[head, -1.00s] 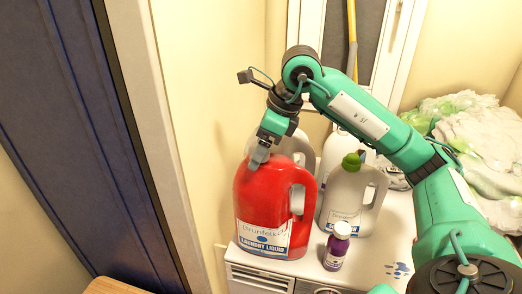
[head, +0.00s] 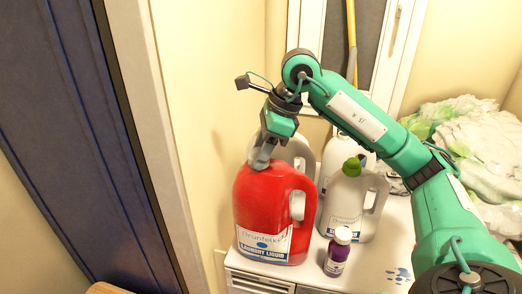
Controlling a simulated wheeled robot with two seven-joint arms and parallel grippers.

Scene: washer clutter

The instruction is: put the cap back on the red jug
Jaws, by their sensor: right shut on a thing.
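The red jug (head: 262,205), labelled laundry liquid, stands upright on the white washer top (head: 385,235), its handle on the right. My right gripper (head: 261,160) points down at the top of the red jug, where its mouth would be. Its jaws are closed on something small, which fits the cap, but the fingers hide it. I cannot tell whether the cap touches the jug's mouth. My left gripper is out of view.
A grey-white jug with a green cap (head: 345,205) stands right of the red jug. A small purple bottle with a white cap (head: 337,252) stands in front. More pale jugs (head: 297,152) stand behind. Crumpled laundry (head: 480,150) lies at right. A wall is close on the left.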

